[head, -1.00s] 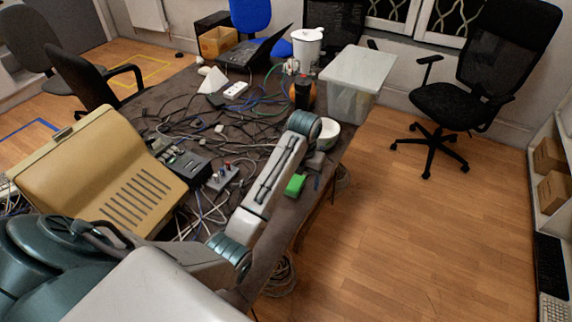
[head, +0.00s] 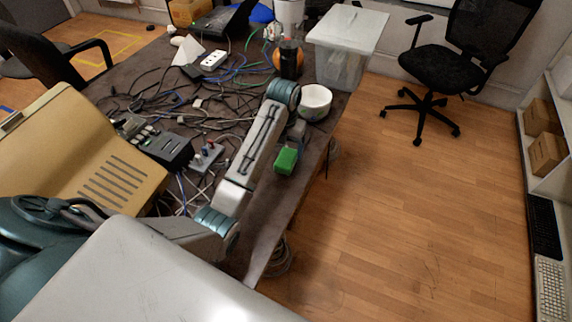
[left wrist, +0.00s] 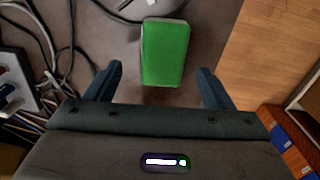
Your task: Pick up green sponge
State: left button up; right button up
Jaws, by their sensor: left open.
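The green sponge (head: 286,160) lies on the dark table near its right edge. In the left wrist view the sponge (left wrist: 165,52) shows as a green block, upright in the picture, between and ahead of the two fingertips. My left gripper (left wrist: 160,76) is open and empty, with one finger on each side of the sponge's near end. A gap shows between each finger and the sponge. My right gripper is not in view.
A white bowl (head: 315,101) stands behind the sponge, near a clear plastic bin (head: 342,66). Tangled cables (head: 165,98), a power strip (head: 212,59) and small boxes (head: 205,157) crowd the table to the left.

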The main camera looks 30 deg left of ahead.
aim_at(286, 157)
pick_arm(q)
jog(key=shift+d+f, duration=0.1)
jog(key=shift+f, duration=0.1)
jog(key=f+b, duration=0.2)
jog(key=b, duration=0.1)
jog(key=shift+w+f, duration=0.2)
jog(key=shift+f, duration=0.2)
jog(key=shift+d+f, duration=0.1)
jog(key=shift+f, duration=0.75)
jog(key=shift+c, duration=0.2)
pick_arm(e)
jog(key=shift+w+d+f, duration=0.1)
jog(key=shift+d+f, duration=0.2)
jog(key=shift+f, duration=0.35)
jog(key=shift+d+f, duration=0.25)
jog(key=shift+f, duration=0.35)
pick_arm(q)
jog(key=c, duration=1)
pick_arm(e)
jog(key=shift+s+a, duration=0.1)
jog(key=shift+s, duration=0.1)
